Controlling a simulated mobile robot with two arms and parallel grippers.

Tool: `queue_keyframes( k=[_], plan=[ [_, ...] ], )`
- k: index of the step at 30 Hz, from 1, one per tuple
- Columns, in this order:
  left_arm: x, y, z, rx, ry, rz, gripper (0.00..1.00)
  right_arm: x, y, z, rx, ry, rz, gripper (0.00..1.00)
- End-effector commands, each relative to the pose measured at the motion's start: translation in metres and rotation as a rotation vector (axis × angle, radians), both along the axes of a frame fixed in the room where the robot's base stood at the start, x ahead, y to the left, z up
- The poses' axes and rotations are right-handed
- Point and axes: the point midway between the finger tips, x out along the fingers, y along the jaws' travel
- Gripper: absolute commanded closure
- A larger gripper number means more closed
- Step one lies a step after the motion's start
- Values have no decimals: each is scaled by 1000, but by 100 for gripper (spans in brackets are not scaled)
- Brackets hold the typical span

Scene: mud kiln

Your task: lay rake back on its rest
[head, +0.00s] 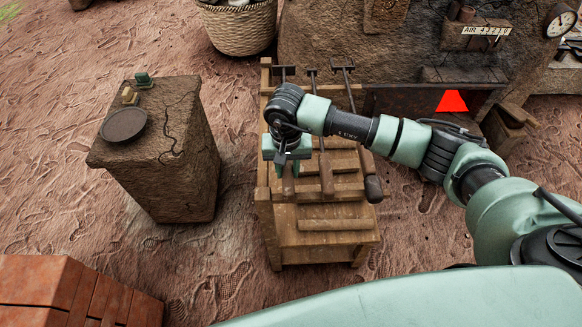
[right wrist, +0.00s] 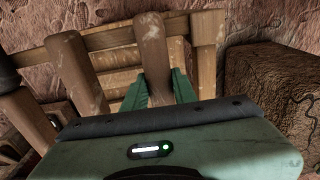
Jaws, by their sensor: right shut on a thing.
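The wooden rack (head: 320,212) stands in the middle of the head view, and several long-handled tools lie side by side along it. My right gripper (head: 287,170) is over the rack's left side, shut on the wooden handle (head: 288,188) of the leftmost tool, the rake. In the right wrist view the rake handle (right wrist: 152,55) runs between the two green fingers. The rake's dark head (head: 283,70) shows at the far end of the rack; my arm hides the shaft between. I cannot tell whether the rake touches the rack. My left gripper is not in view.
Two more handles (head: 327,178) (head: 371,180) lie to the right of the held one. A mud pedestal (head: 180,160) with a dark round plate (head: 123,124) stands left. Bricks (head: 70,290) are at lower left.

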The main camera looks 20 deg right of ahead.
Motion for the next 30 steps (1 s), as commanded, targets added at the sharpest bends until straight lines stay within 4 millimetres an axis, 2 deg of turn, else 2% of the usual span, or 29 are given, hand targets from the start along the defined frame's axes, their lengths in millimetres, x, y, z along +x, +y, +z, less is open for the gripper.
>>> queue_keyframes(
  k=[1,8,9,12,22,30],
  plan=[
    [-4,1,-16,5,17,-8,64,1,0,-11,1,-4,0,100],
    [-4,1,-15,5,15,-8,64,1,0,-11,1,-3,0,100],
    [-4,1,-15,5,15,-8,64,1,0,-11,1,-3,0,70],
    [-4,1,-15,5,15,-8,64,1,1,-11,1,-2,0,47],
    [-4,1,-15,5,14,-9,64,-1,0,-12,0,2,0,47],
    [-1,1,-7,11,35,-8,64,0,0,10,0,1,1,47]
  ],
)
